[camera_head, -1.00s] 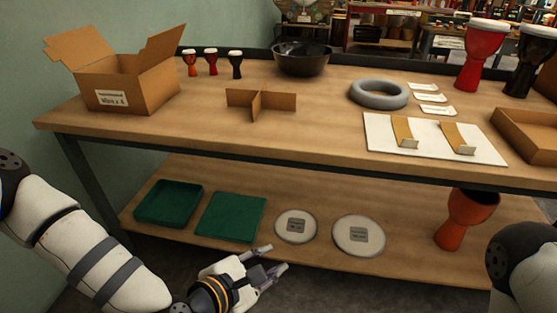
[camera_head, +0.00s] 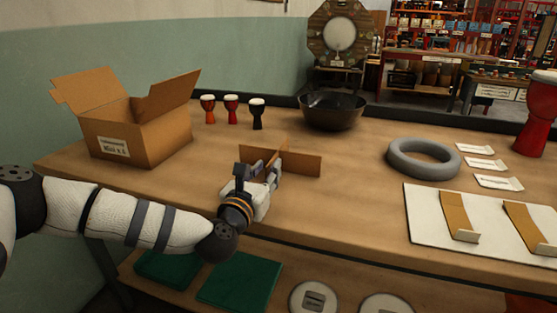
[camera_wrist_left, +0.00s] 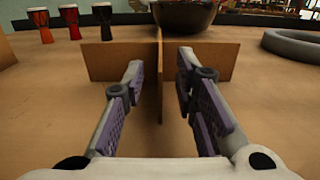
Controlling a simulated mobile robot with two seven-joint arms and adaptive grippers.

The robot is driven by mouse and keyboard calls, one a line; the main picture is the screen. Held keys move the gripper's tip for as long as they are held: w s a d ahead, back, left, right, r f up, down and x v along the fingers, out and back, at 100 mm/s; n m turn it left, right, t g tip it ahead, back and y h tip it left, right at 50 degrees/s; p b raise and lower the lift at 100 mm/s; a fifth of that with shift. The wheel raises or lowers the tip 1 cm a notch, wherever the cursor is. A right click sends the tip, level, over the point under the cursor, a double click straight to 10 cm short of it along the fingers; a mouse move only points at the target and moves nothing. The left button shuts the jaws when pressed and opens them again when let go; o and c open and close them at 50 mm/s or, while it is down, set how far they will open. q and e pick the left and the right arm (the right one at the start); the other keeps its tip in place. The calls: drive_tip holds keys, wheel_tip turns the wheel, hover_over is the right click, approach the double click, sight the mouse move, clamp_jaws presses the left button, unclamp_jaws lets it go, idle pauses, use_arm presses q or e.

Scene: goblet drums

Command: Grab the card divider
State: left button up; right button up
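The card divider (camera_head: 303,162) is a cross of two brown cardboard panels standing upright on the table. It also shows in the left wrist view (camera_wrist_left: 212,61), with one panel running across and one pointing toward me. My left gripper (camera_head: 259,172) is at the near side of the divider, low over the table. In the left wrist view its two fingers (camera_wrist_left: 160,62) are open, one on each side of the near panel, with gaps visible between them and the card. My right gripper is out of view.
An open cardboard box (camera_head: 135,135) stands at the left. Several small goblet drums (camera_head: 231,108) and a dark bowl (camera_head: 332,110) stand behind the divider. A grey ring (camera_head: 423,160) and a white board (camera_head: 425,222) lie to the right.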

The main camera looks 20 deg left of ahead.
sight(278, 153)
use_arm(q)
drive_tip(key=w, duration=0.3)
drive_tip(key=shift+w+d, duration=0.1)
drive_tip(key=shift+w, duration=0.15)
clamp_jaws()
